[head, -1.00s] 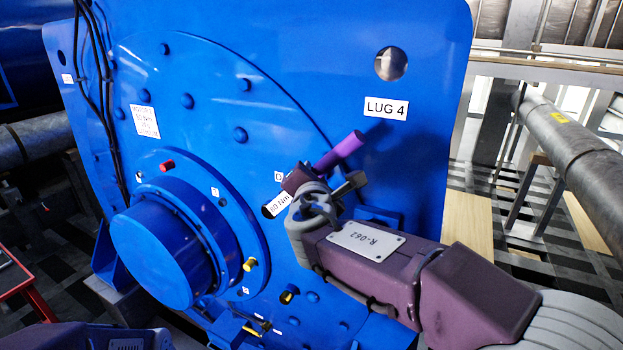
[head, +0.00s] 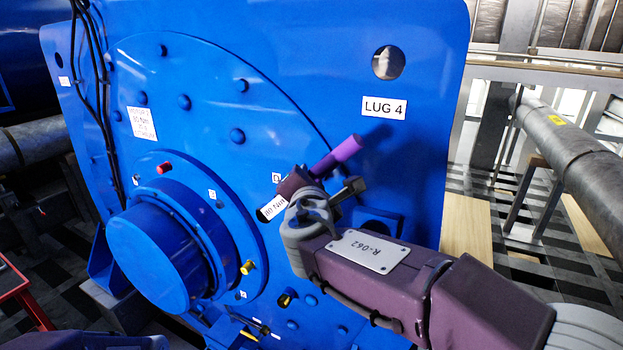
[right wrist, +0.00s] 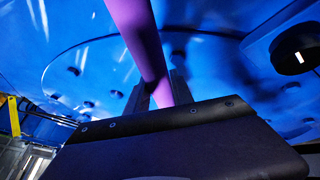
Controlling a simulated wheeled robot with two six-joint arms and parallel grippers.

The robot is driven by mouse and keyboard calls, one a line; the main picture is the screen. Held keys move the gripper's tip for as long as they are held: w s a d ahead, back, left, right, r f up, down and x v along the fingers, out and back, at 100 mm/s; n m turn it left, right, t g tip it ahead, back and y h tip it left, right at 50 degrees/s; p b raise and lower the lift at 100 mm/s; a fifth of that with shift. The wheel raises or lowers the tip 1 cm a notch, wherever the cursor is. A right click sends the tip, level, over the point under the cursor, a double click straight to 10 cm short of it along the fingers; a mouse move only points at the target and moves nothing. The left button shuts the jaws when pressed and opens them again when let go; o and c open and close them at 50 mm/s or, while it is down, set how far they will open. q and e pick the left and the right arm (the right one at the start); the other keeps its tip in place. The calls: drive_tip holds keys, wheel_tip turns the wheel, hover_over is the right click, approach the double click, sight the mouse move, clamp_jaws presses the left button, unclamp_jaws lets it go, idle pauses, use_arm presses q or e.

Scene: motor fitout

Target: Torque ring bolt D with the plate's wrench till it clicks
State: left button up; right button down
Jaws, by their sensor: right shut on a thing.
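The wrench, a bar with a purple handle (head: 340,152) and a black lower part with a white "80 Nm" label (head: 272,208), slants across the blue plate. My right gripper (head: 318,174) is shut on it; the purple handle also passes between the dark fingers in the right wrist view (right wrist: 145,45). The wrench's lower end is near the right edge of the blue ring (head: 250,225); I cannot tell whether it sits on a bolt. A small letter tag, apparently "D" (head: 276,178), shows just above the gripper. Ring bolt D itself cannot be made out. My left gripper is not in view.
A large blue hub (head: 155,260) stands out from the ring. A red bolt (head: 164,168) and a yellow bolt (head: 247,267) stick out around it. Black cables (head: 100,90) hang at left. A "LUG 4" tag (head: 384,107) and a round hole are at upper right.

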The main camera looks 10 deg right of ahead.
drive_tip(key=s+a, duration=0.3)
drive_tip(key=s, duration=0.2)
drive_tip(key=shift+a+b, duration=0.25)
drive_tip(key=shift+b, duration=0.05)
